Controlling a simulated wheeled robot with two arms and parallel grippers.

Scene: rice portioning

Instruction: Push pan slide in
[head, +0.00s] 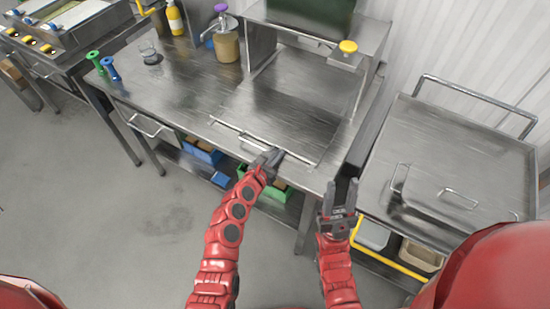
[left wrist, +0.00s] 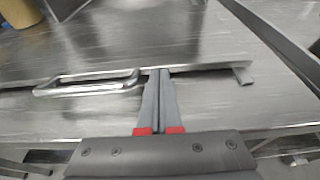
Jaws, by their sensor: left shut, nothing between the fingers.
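The pan slide (head: 275,110) is a flat steel sheet with a front handle (head: 248,147), lying on the steel counter under a dispenser. In the left wrist view, the slide (left wrist: 120,45) shows its front edge and its bar handle (left wrist: 85,82). My left gripper (head: 274,156) is shut and empty at the slide's front edge, just right of the handle. Its fingertips (left wrist: 160,75) look close to or against that edge; contact is not certain. My right gripper (head: 342,188) is open and empty, in front of the counter and right of the slide.
The dispenser (head: 350,48) with a yellow knob stands over the slide's back. A steel cart (head: 455,145) with a lidded pan (head: 440,205) stands at right. Bins sit below.

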